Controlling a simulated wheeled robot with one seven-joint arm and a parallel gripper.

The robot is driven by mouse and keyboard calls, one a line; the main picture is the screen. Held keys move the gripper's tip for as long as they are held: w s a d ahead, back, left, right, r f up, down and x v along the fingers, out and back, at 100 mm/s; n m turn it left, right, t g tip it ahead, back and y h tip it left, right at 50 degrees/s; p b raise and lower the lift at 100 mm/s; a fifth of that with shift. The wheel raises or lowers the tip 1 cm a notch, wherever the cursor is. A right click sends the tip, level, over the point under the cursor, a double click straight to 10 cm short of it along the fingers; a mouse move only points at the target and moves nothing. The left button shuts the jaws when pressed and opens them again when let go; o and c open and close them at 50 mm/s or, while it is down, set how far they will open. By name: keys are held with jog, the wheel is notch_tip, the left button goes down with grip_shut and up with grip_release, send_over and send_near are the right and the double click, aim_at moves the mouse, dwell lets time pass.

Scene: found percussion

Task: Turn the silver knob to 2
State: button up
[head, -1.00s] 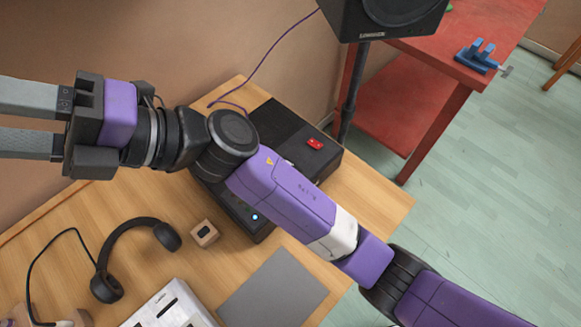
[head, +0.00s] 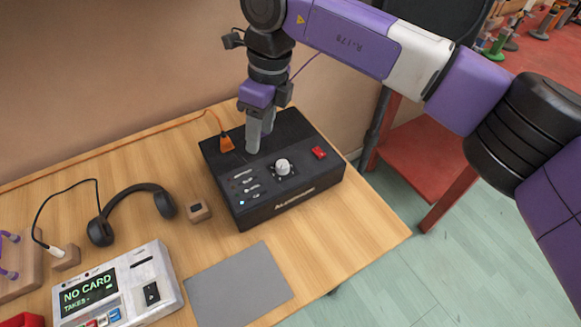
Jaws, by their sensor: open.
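The silver knob (head: 282,166) sits on the top of a black box-shaped amplifier (head: 313,194), right of its row of small sliders. Marks surround the knob, but the numbers are too small to read. My gripper (head: 260,143) points down over the amplifier's top, behind and to the left of the knob. Its two grey fingers are apart with nothing seen between them. They do not touch the knob. I cannot tell whether the fingertips touch the amplifier's top.
A red switch (head: 319,153) is right of the knob. An orange plug with a cable (head: 227,143) is at the amplifier's back left. Headphones (head: 133,206), a small wooden block (head: 199,211), a card reader (head: 117,288) and a grey mat (head: 238,286) lie on the wooden table.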

jog(key=h, duration=0.2)
send_over(283, 163)
jog(key=shift+w+f, duration=0.3)
jog(key=shift+f, duration=0.05)
jog(key=shift+s+f, duration=0.1)
jog(key=shift+f, duration=0.15)
jog(key=f, duration=0.7)
jog(key=shift+s+f+p, duration=0.2)
jog(key=shift+p, duration=0.2)
grip_shut()
